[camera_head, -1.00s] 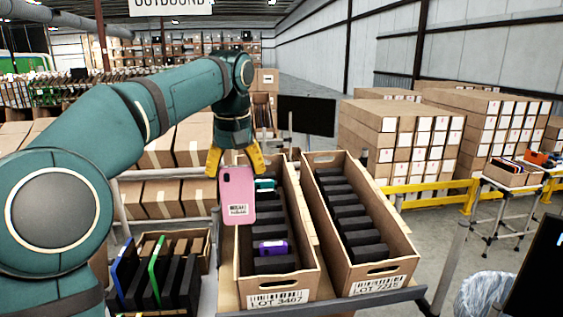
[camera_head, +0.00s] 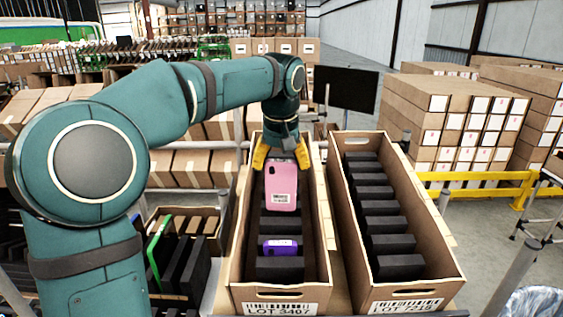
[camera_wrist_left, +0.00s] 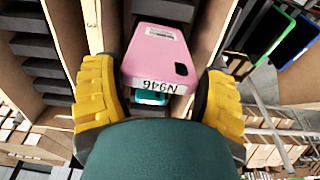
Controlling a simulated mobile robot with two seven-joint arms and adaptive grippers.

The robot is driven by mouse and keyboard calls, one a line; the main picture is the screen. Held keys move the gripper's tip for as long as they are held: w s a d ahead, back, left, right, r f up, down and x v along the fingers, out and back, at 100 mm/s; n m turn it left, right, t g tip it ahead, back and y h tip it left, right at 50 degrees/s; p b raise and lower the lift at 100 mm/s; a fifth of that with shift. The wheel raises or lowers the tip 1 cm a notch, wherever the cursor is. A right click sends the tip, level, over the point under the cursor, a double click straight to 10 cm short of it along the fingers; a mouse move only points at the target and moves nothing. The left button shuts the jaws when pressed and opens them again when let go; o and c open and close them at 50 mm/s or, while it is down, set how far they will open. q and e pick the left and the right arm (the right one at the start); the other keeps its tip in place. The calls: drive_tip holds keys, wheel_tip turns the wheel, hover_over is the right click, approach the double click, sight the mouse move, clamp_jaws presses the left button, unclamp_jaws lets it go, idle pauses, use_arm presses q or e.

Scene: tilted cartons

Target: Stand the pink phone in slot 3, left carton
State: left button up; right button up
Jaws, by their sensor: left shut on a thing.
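The pink phone (camera_head: 282,187) is upright in my left gripper (camera_head: 281,165), whose yellow fingers are shut on its upper part. It is over the left carton (camera_head: 274,308), labelled LOT 3407, in line with its row of black dividers. I cannot tell whether its lower end is inside a slot. In the left wrist view the pink phone (camera_wrist_left: 160,50) sits between the fingers, with a white N946 label. A purple phone (camera_head: 281,246) stands near the carton's front. A teal phone (camera_wrist_left: 150,98) shows past the pink one in the wrist view. My right gripper is out of view.
The right carton (camera_head: 405,304), labelled LOT 7215, stands close beside it and shows only black dividers. At the left, a box holds dark devices and a green-edged one (camera_head: 158,252). A dark monitor (camera_head: 346,89) stands behind the cartons.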

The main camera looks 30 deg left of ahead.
sight(281, 209)
use_arm(q)
drive_tip(key=shift+f+b, duration=0.4)
drive_tip(key=shift+f, duration=0.4)
drive_tip(key=shift+w+a+f+b, duration=0.1)
drive_tip(key=shift+f+b, duration=0.15)
drive_tip(key=shift+f, duration=0.2)
drive_tip(key=shift+w+a+f+b, duration=0.1)
drive_tip(key=shift+f+b, duration=0.1)
drive_tip(key=shift+f, duration=0.2)
drive_tip(key=shift+w+a+f+b, duration=0.1)
drive_tip(key=shift+w+f+b, duration=0.15)
drive_tip(key=shift+f+b, duration=0.9)
drive_tip(key=shift+w+a+f+b, duration=0.2)
drive_tip(key=shift+f+b, duration=0.3)
drive_tip(key=shift+f, duration=1.3)
drive_tip(key=shift+w+a+f+b, duration=0.1)
drive_tip(key=shift+w+f+b, duration=0.15)
drive_tip(key=shift+f+b, duration=0.9)
drive_tip(key=shift+f+p, duration=0.35)
drive_tip(key=o, duration=1)
drive_tip(key=r, duration=0.4)
drive_tip(key=s+r, duration=0.1)
drive_tip(key=r, duration=0.3)
drive_tip(key=d+r, duration=0.1)
drive_tip(key=r, duration=0.2)
drive_tip(key=shift+s+d+r, duration=0.1)
drive_tip(key=shift+s+r, duration=0.3)
drive_tip(key=shift+r, duration=0.1)
